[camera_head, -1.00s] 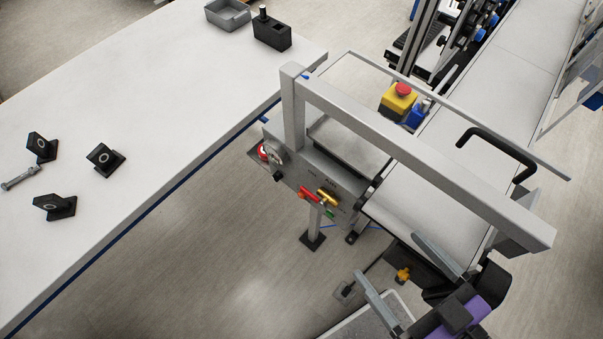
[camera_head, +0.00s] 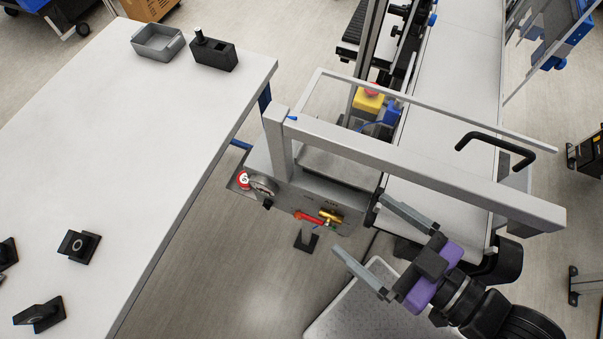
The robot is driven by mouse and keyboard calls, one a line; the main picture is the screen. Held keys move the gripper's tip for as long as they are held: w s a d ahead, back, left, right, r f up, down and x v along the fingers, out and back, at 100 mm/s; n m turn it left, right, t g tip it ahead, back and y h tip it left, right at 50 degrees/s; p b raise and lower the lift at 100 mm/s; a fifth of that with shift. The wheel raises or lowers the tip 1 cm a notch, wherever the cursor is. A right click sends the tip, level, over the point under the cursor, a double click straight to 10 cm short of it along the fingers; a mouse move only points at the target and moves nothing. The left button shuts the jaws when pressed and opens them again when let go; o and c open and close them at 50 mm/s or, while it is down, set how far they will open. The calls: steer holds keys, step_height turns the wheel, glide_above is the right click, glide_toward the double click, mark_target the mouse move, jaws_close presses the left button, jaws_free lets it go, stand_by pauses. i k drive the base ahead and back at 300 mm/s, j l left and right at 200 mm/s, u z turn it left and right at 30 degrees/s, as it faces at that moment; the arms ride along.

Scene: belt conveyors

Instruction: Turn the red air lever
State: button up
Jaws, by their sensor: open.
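The red air lever (camera_head: 308,218) is a small red handle on the grey panel (camera_head: 290,199) at the front of the conveyor frame. It sits beside a brass fitting (camera_head: 330,216). My gripper (camera_head: 368,241) has two grey fingers and a purple body. It is open and empty, its fingers spread wide and pointing left toward the panel. It is to the right of the lever and apart from it in the picture. The exact depth between them cannot be told.
A grey frame bar (camera_head: 400,165) crosses above the panel. A round gauge (camera_head: 263,186) and a red-white sign (camera_head: 243,179) are left of the lever. A white table (camera_head: 120,130) with black brackets stands at left. A yellow emergency-stop box (camera_head: 368,102) is behind.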

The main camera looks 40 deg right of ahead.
mark_target(328, 225)
steer(key=k+l+u, duration=0.15)
steer(key=k, duration=0.2)
steer(key=k+l+u, duration=0.1)
steer(key=k+l, duration=0.15)
steer(key=k, duration=0.15)
steer(key=j+u, duration=0.1)
steer(key=u, duration=0.35)
steer(key=j+u, duration=0.1)
steer(key=u, duration=0.4)
